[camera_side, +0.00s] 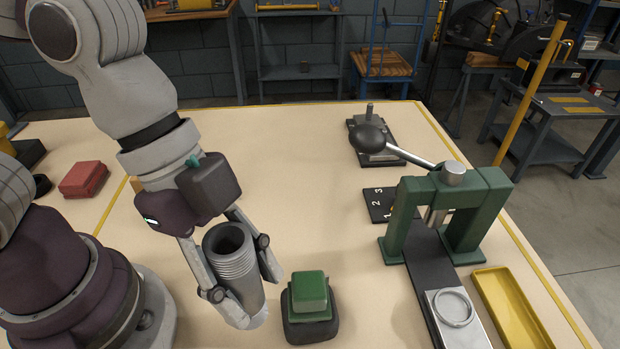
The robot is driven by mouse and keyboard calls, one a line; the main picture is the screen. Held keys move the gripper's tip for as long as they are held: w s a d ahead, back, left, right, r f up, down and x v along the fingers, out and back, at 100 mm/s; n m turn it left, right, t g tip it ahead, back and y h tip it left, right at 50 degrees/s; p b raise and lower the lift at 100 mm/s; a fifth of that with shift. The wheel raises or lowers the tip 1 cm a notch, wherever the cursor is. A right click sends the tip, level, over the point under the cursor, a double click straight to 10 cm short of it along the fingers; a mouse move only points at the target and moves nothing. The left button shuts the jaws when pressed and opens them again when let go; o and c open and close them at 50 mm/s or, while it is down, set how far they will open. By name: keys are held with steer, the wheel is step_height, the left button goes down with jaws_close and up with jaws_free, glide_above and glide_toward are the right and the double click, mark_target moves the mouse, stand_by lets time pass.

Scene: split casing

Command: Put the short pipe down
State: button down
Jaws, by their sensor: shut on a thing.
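The short pipe (236,268) is a grey, hollow cylinder with a ribbed upper end and a dark open mouth. It is held roughly upright, tilted a little. My gripper (240,280) is shut on the pipe, with one finger on its left side and one on its right. The pipe's lower end is by the table (330,190); I cannot tell whether it touches the surface.
A green block on a dark base (309,300) stands just right of the pipe. A green press (448,210) with a long lever, a metal ring plate (452,307) and a yellow tray (508,305) are at the right. A red block (84,179) lies left. The table's middle is clear.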

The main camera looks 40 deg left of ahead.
steer(key=r, duration=0.2)
steer(key=shift+w+r, duration=0.2)
steer(key=shift+r, duration=0.1)
steer(key=w+a+r+n+t+y, duration=0.1)
steer(key=w+a+n+t, duration=0.1)
steer(key=w+a+n, duration=0.6)
steer(key=w+a+r+n+t+y, duration=0.15)
steer(key=w+a, duration=0.35)
steer(key=w, duration=0.7)
steer(key=w+a+f+n+y, duration=0.1)
steer(key=w+a+n, duration=0.1)
steer(key=a, duration=0.3)
steer(key=w+a+f+n+y, duration=0.1)
steer(key=w+a+n, duration=0.15)
steer(key=a, duration=0.25)
steer(key=s+a+f+n+y, duration=0.1)
steer(key=a+n, duration=0.4)
steer(key=a, duration=0.8)
step_height(320, 180, down, 15)
steer(key=shift+r, duration=0.1)
steer(key=c, duration=0.7)
jaws_free()
steer(key=shift+c, duration=0.2)
